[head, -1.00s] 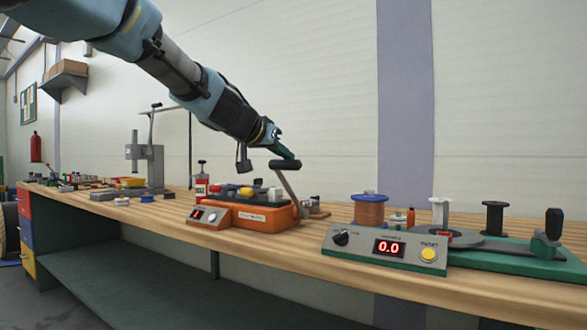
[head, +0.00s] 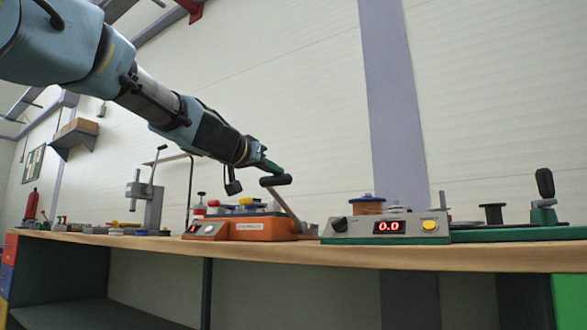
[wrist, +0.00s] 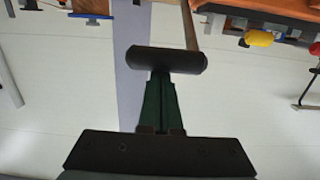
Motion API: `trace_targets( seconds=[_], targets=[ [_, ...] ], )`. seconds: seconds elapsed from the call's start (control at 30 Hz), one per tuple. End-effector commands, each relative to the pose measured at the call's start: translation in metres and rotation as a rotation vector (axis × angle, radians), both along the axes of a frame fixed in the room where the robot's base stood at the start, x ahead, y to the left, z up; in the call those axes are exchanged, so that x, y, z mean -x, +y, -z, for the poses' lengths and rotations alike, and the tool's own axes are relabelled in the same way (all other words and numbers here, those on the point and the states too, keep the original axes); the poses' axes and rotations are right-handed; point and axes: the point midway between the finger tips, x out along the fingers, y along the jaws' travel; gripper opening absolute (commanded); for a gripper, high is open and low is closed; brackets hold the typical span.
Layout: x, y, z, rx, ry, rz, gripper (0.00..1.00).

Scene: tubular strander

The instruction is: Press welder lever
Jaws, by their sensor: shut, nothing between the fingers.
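The orange welder (head: 265,227) stands on the wooden bench in the middle of the head view. Its lever (head: 286,206) rises from the right side and ends in a black cylindrical handle (head: 275,180). My gripper (head: 276,170) is at the handle, its fingers shut with nothing between them. In the wrist view the green fingers (wrist: 160,80) reach to the black handle (wrist: 166,61), which lies across their tips and hides the very ends. They look in contact or nearly so. The lever's shaft (wrist: 189,25) runs on beyond the handle. The lever stands raised and tilted.
A grey control box (head: 385,229) reading 0.0 with a yellow button stands right of the welder. A copper spool (head: 366,206) is behind it. A grey press stand (head: 153,208) is at the left. The space above the bench around the handle is clear.

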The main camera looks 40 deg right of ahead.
Motion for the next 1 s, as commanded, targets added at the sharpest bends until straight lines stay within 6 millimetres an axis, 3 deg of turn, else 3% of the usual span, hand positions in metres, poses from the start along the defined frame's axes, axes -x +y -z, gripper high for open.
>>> trace_targets(
  seconds=[0.03,1.0],
  targets=[
    [-0.001,0.002,0.015,0.007,-0.003,-0.002,0.00],
    [0.004,0.020,0.063,-0.002,0.001,0.001,0.00]
  ],
)
